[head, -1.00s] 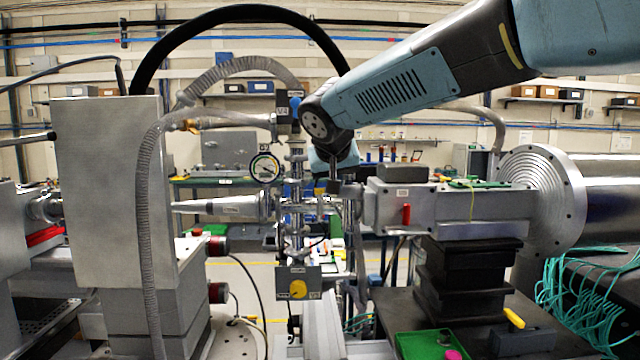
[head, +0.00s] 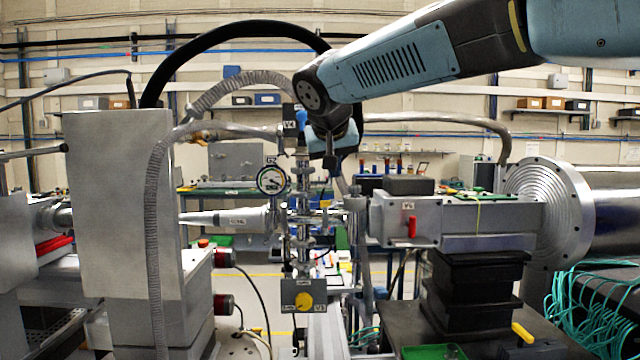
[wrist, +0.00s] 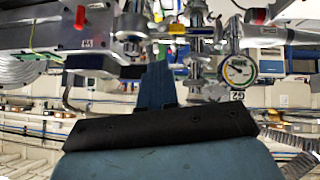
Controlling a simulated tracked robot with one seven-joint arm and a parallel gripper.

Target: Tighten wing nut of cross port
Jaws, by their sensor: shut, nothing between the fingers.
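The cross port (head: 302,222) is a vertical stack of steel flanges and clamps in the middle of the head view. It also shows upside down at the top of the wrist view (wrist: 200,45). Its wing nut is too small to pick out for certain. My gripper (head: 334,163) hangs beside the upper right of the stack, under my blue arm link. In the wrist view my gripper (wrist: 156,82) is shut and empty, pointing towards the flanges and clamps. I cannot tell whether it touches any of them.
A round gauge (head: 271,180) sits left of the stack. A box with a yellow knob (head: 304,301) is below. A grey valve body with a red handle (head: 411,228) stands close on the right. Hoses (head: 155,230) and a big steel block (head: 118,205) are on the left.

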